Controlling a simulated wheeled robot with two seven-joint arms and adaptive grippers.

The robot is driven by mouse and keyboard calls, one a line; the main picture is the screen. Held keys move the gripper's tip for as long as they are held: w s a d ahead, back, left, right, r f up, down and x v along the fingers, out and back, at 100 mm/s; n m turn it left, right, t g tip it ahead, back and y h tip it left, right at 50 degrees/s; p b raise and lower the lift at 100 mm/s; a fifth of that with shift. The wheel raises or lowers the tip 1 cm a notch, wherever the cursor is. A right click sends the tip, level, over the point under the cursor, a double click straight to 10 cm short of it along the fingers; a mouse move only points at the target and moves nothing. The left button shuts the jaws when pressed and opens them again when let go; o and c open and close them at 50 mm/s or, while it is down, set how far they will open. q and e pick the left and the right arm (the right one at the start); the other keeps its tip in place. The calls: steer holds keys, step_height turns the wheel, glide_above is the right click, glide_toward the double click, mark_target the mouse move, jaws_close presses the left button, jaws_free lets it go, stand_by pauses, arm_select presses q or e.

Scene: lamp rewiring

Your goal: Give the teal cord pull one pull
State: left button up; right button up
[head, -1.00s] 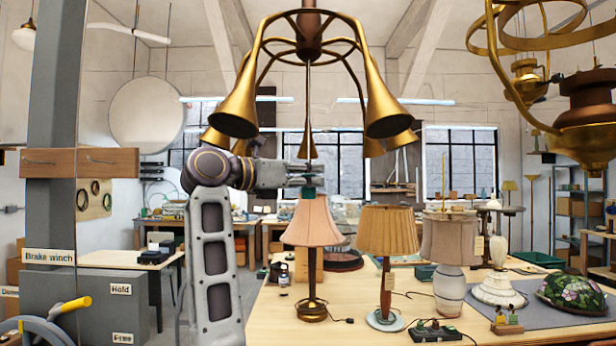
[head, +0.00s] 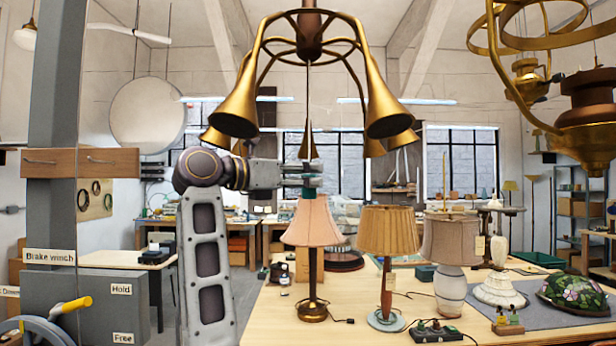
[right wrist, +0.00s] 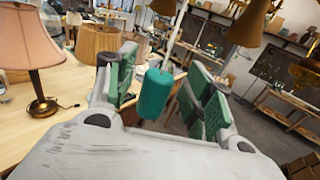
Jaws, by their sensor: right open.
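The teal cord pull (right wrist: 157,92) is a small cylinder hanging on a pale cord, seen in the right wrist view. My right gripper (right wrist: 162,88) is open, with one green-padded finger on each side of the pull and a visible gap on both sides. In the head view my right gripper (head: 306,180) is under the brass chandelier (head: 309,40), just above the pink lampshade. A teal patch shows at its fingertips there, but I cannot tell pull from finger pad. My left gripper is not in view.
A pink-shaded lamp (head: 313,225), a pleated tan lamp (head: 388,232) and a grey-shaded lamp (head: 450,240) stand on the workbench (head: 265,325). A brake winch box (head: 100,298) stands at the left. Brass horns (head: 385,110) hang around and above the gripper.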

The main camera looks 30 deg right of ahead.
steer(key=a, duration=1)
steer(key=shift+s+a, duration=0.35)
steer(key=shift+s, duration=0.05)
steer(key=shift+d, duration=0.1)
